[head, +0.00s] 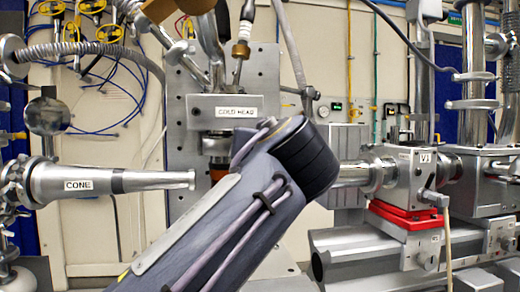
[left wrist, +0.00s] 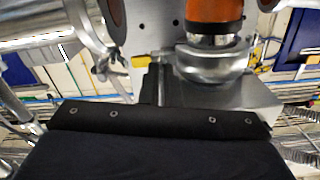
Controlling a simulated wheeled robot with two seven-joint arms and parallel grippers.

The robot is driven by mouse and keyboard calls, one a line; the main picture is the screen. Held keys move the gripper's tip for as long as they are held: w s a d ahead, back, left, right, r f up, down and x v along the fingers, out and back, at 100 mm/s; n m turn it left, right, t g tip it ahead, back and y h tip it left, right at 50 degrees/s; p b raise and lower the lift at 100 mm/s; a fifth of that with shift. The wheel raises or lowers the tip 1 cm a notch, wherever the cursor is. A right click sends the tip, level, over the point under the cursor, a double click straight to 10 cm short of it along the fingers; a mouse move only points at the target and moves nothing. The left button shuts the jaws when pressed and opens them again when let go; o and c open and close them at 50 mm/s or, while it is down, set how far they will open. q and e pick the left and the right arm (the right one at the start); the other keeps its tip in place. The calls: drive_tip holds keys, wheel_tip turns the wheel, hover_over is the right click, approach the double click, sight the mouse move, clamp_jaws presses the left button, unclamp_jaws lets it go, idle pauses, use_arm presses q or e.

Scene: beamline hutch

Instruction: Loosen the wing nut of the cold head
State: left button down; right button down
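The cold head's grey block (head: 262,110), labelled COLD HEAD, is in the upper middle of the head view. Below it are a metal clamp collar (head: 216,146) and an orange part, partly covered by my arm. In the left wrist view a silver clamp ring (left wrist: 213,65) sits against an orange cylinder (left wrist: 214,12), beside the grey block. I cannot make out the wing nut in either view. The black body of my left gripper (left wrist: 160,122) fills the lower left wrist view, close to the clamp; its fingertips do not show. My right gripper is in neither view.
A metal tube labelled CONE (head: 110,182) points in from the left. Hoses and pipes rise above the cold head.

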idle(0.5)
use_arm(q)
drive_tip(key=c, duration=1.6)
unclamp_jaws()
drive_tip(key=shift+c, duration=0.2)
